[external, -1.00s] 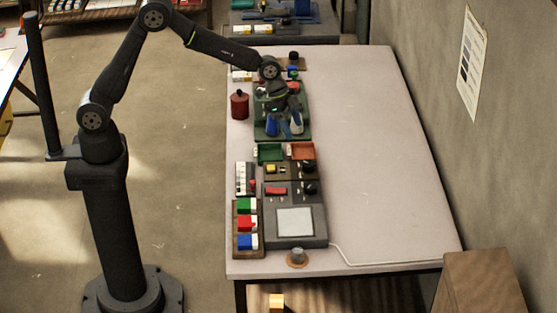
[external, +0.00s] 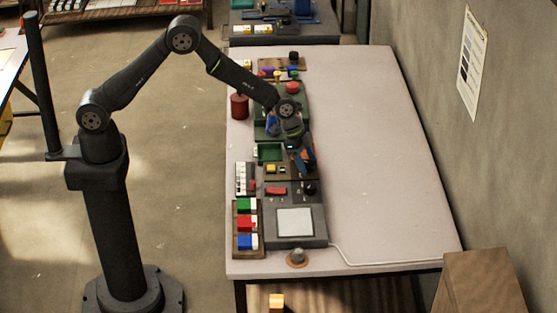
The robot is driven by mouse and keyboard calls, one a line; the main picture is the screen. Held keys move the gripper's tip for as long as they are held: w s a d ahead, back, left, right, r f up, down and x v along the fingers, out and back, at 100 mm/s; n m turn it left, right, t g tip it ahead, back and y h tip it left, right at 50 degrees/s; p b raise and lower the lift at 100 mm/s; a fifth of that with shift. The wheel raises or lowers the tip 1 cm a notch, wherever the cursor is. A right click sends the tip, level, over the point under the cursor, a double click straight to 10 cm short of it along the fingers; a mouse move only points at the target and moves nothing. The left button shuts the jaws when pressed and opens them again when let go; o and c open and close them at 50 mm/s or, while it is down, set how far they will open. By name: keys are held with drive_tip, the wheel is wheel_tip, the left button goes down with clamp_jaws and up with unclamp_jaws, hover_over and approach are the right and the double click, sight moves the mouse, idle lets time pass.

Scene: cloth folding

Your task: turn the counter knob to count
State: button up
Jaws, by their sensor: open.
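My gripper (external: 303,165) points down over the right part of the brown panel (external: 275,177), behind the grey console. Its jaws are open, with nothing visibly held between them. It covers the place of an orange tray and a dark knob on that panel, so I cannot tell whether it touches the knob. Another black knob (external: 310,188) shows on the grey console (external: 295,241), just in front of the gripper. The picture is too small to tell which knob is the counter knob, or to read any count.
A green tray (external: 270,152) lies left of my gripper. A rack of coloured blocks (external: 246,224) stands left of the console, and a red canister (external: 239,106) stands at the table's left edge. The right side of the white table (external: 380,165) is clear.

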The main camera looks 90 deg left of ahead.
drive_tip(key=c, duration=1)
drive_tip(key=shift+n, duration=0.4)
drive_tip(key=n+y, duration=0.1)
drive_tip(key=n, duration=0.2)
drive_tip(key=shift+d+n+y, duration=0.25)
drive_tip(key=shift+n+y, duration=0.05)
drive_tip(key=shift+y, duration=0.1)
drive_tip(key=n, duration=0.2)
drive_tip(key=n+y, duration=0.1)
drive_tip(key=n, duration=0.1)
drive_tip(key=shift+d+y, duration=0.1)
drive_tip(key=shift+y, duration=0.2)
drive_tip(key=n+y, duration=0.1)
drive_tip(key=n, duration=0.3)
drive_tip(key=shift+d+n+g, duration=0.15)
drive_tip(key=shift+n+g, duration=0.15)
drive_tip(key=shift+w+n+g+y, duration=0.15)
drive_tip(key=shift+n+g+y, duration=0.45)
drive_tip(key=shift+n, duration=1.1)
